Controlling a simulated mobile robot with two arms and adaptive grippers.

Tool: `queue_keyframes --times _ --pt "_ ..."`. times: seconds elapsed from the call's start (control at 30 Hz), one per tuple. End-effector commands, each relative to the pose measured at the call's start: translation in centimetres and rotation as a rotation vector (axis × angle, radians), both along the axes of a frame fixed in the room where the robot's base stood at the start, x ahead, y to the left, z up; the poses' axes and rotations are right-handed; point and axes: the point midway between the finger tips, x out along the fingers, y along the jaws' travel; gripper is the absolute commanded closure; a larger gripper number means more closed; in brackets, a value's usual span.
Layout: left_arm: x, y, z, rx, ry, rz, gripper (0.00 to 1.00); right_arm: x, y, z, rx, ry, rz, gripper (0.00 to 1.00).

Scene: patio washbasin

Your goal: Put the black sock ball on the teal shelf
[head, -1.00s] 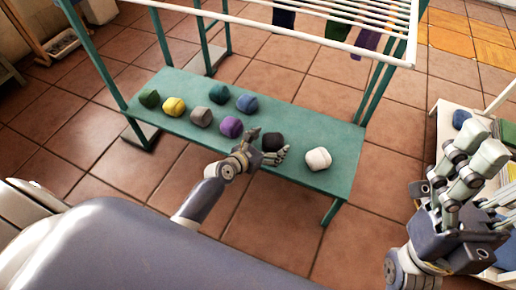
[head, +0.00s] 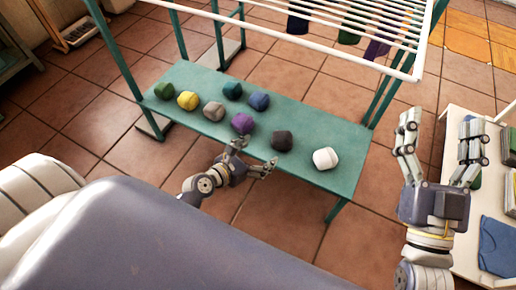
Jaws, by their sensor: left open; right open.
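The black sock ball (head: 282,140) rests on the teal shelf (head: 309,122), between the purple ball (head: 242,123) and the white ball (head: 325,158). My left gripper (head: 252,155) is open and empty at the shelf's near edge, just left of and nearer than the black ball, apart from it. My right gripper (head: 437,142) is open and empty, raised at the right, fingers pointing up, well away from the shelf.
Green (head: 164,91), yellow (head: 188,100), grey (head: 213,111), teal (head: 232,90) and blue (head: 258,101) balls sit on the shelf's left half. White rack bars (head: 330,30) stand above the shelf. A white table (head: 492,205) with folded cloths is at right.

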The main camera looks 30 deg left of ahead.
Motion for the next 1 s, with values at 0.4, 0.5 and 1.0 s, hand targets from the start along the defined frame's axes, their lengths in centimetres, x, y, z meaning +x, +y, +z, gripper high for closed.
queue_keyframes --times 0.4,0.5,1.0 --pt "1.3 -3.5 11.3 0.939 -0.479 -0.251 0.12 0.2 0.0 -0.3 -0.005 0.017 -0.001 0.26" --pt "1.2 -4.7 16.2 1.311 -0.645 -0.283 0.12 0.2 0.0 -0.3 -0.005 0.017 -0.001 0.26" --pt "-4.1 -8.2 36.7 2.894 -0.906 0.025 0.12 0.2 0.0 -0.3 -0.004 0.018 -0.001 0.26"
